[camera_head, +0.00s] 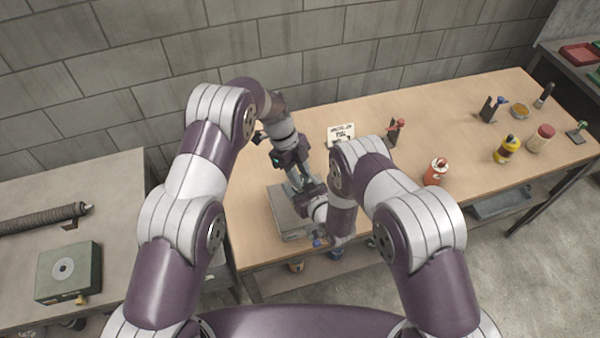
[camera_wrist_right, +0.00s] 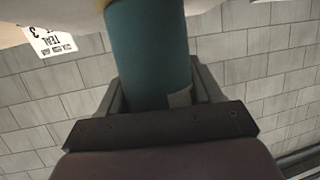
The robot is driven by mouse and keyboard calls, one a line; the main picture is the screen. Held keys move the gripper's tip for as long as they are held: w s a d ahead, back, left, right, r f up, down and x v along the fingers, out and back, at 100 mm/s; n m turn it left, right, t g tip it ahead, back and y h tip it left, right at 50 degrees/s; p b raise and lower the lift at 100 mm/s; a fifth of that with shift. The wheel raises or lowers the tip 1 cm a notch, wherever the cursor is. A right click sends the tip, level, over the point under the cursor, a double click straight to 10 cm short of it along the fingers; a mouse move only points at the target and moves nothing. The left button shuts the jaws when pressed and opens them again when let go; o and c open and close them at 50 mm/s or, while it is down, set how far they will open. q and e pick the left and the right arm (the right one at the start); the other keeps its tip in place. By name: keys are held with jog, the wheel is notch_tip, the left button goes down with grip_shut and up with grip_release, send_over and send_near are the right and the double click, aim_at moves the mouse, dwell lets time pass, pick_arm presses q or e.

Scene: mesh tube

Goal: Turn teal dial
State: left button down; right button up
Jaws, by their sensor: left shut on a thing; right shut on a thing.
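The teal dial (camera_wrist_right: 150,55) shows in the right wrist view as a thick teal cylinder with a pale patch near its lower right. My right gripper (camera_wrist_right: 158,98) is shut on it, one finger on each side. In the head view my right gripper (camera_head: 308,195) is over a grey box (camera_head: 284,218) and hides most of what it holds. My left gripper (camera_head: 290,158) is just behind it, pointing down, close to my right one. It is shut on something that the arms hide.
The card also stands on the wooden table (camera_head: 440,110) in the head view (camera_head: 341,134). A red-topped stand (camera_head: 394,131), an orange-red canister (camera_head: 436,172) and a yellow container (camera_head: 507,150) are to the right. A green box (camera_head: 68,272) sits on the left bench.

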pick_arm(q)
jog(key=c, duration=0.8)
grip_release()
jog(key=v, duration=1.2)
